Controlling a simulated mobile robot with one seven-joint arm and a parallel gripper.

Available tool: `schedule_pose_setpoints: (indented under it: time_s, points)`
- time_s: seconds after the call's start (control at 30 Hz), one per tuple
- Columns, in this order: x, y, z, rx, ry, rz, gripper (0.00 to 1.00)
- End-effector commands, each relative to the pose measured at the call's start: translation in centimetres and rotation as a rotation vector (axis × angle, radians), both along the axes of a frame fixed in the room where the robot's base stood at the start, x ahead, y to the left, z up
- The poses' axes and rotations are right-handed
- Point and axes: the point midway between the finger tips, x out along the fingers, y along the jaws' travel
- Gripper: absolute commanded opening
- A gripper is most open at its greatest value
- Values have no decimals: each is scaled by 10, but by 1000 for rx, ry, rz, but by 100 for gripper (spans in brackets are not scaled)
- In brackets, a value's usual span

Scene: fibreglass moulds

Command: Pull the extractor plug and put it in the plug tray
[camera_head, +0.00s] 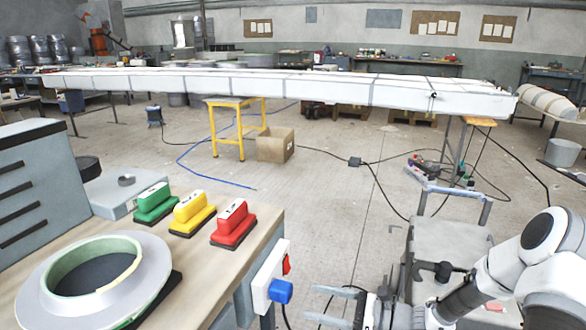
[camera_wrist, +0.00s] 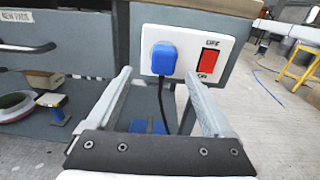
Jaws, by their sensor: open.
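The blue extractor plug (camera_head: 280,291) sits in a white socket plate (camera_head: 262,285) on the bench's end face. In the wrist view the plug (camera_wrist: 164,57) is in the left half of the plate (camera_wrist: 214,43), with a black cable hanging down. My gripper (camera_head: 333,305) is open and empty, its fingers pointing at the plug from the right. In the wrist view the plug appears between and slightly above the fingertips of my gripper (camera_wrist: 158,76); I see no contact. I cannot clearly identify the plug tray; a blue item (camera_wrist: 150,127) shows low between the fingers, partly hidden.
A red rocker switch (camera_wrist: 207,61), marked OFF above and ON below, is right of the plug. Green (camera_head: 155,203), yellow (camera_head: 194,213) and red (camera_head: 233,224) blocks and a large ring (camera_head: 62,305) are on the bench. Floor beyond is mostly open, with cables.

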Motion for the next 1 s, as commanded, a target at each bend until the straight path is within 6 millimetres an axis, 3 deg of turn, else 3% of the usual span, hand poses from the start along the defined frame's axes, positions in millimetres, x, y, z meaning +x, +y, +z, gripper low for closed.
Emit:
schedule_pose_setpoints:
  time_s: [0.57, 1.0]
  points:
    - [5, 1, -7, 30, 15, -26, 85]
    - [24, 53, -6, 29, 14, -23, 85]
